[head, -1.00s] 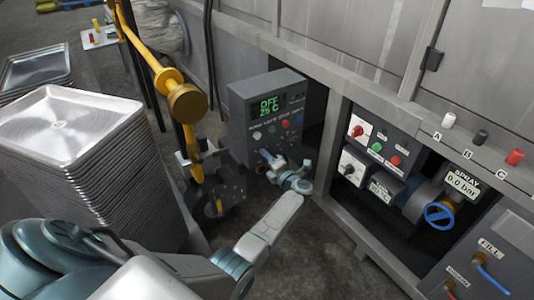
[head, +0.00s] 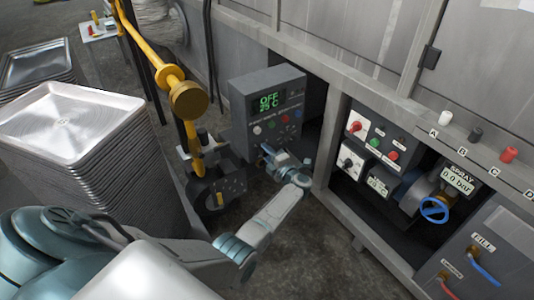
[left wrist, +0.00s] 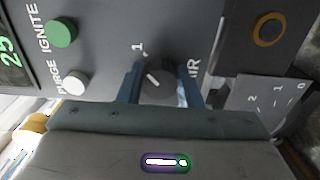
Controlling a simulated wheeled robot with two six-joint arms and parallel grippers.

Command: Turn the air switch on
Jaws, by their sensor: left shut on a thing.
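The air switch (left wrist: 158,83) is a dark round knob with a white pointer line, beside an "AIR" label and a "1" mark on a grey panel. The pointer slants toward the upper left in the left wrist view, roughly to the side of the "1". My left gripper (left wrist: 159,88) is shut on the knob, one blue finger on each side. In the head view the gripper (head: 268,152) is at the lower part of the grey control box (head: 240,125), hiding the knob. The box's display (head: 269,102) reads "OFF" and 25 °C. My right gripper is not in view.
Green ignite (left wrist: 62,33) and white purge (left wrist: 75,83) buttons sit near the knob. A yellow pipe (head: 150,62) and a stack of metal trays (head: 85,125) stand left. A frame post (head: 330,140) and another switch panel (head: 372,140) stand right.

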